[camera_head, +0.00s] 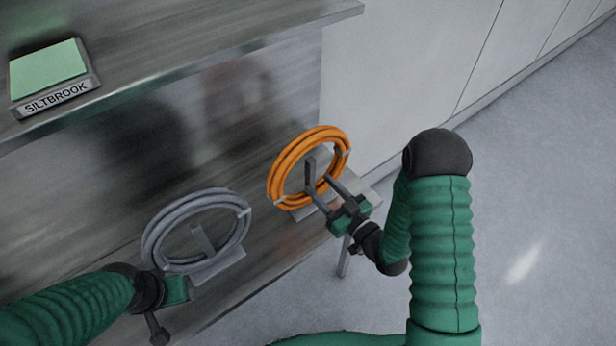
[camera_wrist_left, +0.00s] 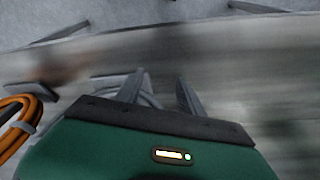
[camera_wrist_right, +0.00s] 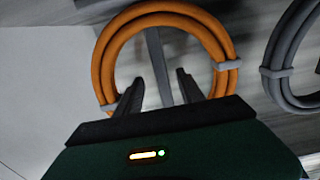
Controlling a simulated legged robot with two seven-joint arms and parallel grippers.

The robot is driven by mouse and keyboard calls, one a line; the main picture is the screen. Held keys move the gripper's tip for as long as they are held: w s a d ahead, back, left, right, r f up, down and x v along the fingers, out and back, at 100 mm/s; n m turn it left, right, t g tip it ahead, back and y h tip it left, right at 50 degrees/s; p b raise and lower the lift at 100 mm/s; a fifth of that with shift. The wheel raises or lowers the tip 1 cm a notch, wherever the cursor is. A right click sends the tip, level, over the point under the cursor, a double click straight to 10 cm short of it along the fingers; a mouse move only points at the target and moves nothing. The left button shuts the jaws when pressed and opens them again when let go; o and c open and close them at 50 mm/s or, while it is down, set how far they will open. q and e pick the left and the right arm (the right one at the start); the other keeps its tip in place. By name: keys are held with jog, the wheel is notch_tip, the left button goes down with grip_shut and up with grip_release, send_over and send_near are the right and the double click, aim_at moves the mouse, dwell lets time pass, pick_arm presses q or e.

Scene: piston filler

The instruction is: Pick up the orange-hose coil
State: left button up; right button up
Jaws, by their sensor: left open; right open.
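The orange-hose coil (camera_head: 283,168) stands upright on a grey stand near the right end of the steel shelf. It also shows large in the right wrist view (camera_wrist_right: 108,62), with grey clips around it. My right gripper (camera_head: 318,196) is open at the coil's lower right, its fingers pointing at the coil. In the right wrist view the gripper (camera_wrist_right: 158,88) has its fingers over the lower part of the ring, with the stand's post between them; I cannot tell if they touch. My left gripper (camera_wrist_left: 160,88) is open and empty, low at the left near the grey coil.
A grey-hose coil (camera_head: 152,238) stands on a similar stand to the left, also in the right wrist view (camera_wrist_right: 281,52). A green-topped SILTBROOK block (camera_head: 50,72) sits on the upper shelf (camera_head: 200,52). White cabinets (camera_head: 400,70) are behind; floor is clear at right.

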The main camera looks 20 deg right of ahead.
aim_at(313, 178)
jog(key=x, duration=0.5)
jog(key=shift+w+r+b, duration=0.1)
jog(key=shift+b, duration=0.25)
jog(key=shift+a+r, duration=0.1)
jog(key=shift+a, duration=0.05)
grip_shut()
dwell(0.9)
